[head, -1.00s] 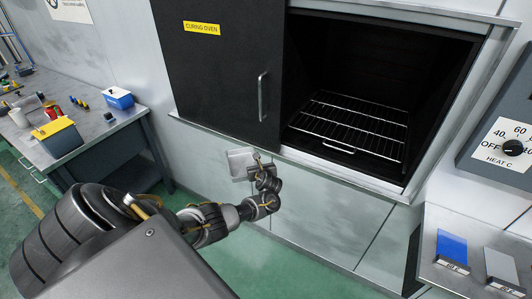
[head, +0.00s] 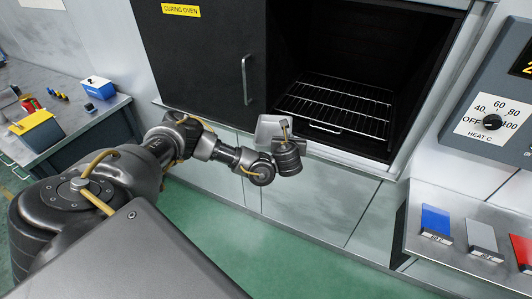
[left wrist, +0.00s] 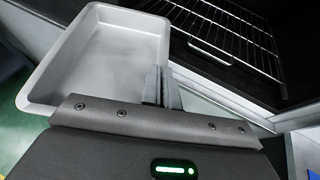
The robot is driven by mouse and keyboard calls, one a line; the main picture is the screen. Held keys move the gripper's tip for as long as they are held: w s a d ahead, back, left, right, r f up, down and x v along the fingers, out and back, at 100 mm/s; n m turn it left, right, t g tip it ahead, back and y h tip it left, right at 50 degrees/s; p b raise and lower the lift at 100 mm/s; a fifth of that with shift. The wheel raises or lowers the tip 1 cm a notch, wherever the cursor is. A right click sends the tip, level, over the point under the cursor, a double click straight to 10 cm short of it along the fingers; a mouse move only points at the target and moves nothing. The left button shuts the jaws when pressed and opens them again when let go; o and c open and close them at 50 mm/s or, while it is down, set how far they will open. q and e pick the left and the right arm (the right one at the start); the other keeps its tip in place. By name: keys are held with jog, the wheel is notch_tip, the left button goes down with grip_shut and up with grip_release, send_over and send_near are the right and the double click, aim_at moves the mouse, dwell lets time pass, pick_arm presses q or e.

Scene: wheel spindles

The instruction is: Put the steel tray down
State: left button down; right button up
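The steel tray (head: 269,128) is a shallow, empty grey pan. In the head view only a small part of it shows beside my left gripper (head: 284,133), in front of the oven opening. In the left wrist view the tray (left wrist: 105,52) fills the upper left, and my left gripper's fingers (left wrist: 162,88) are close together at its right rim, shut on it. The tray is in the air. My right gripper is in neither view.
The curing oven's dark door (head: 205,70) covers the left part of its front. The oven's right part is open, with an empty wire rack (head: 335,105) inside. A workbench (head: 85,125) stands left; a shelf with coloured blocks (head: 436,220) is at right.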

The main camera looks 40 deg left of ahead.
pick_arm(q)
jog(key=s+d+r+m+t+h+b, duration=0.1)
jog(key=s+d+r+m+h, duration=0.2)
jog(key=d+r, duration=0.35)
jog(key=s+d+r+m+t+h+b, duration=0.1)
jog(key=s+d+r+m+h, duration=0.15)
jog(key=d, duration=0.65)
jog(key=s+f+h+b, duration=0.1)
jog(key=s+f+b, duration=0.4)
jog(key=b, duration=0.7)
jog(key=shift+f+m+h, duration=0.35)
jog(key=shift+f+m, duration=0.1)
jog(key=shift+f, duration=0.35)
jog(key=shift+s, duration=0.1)
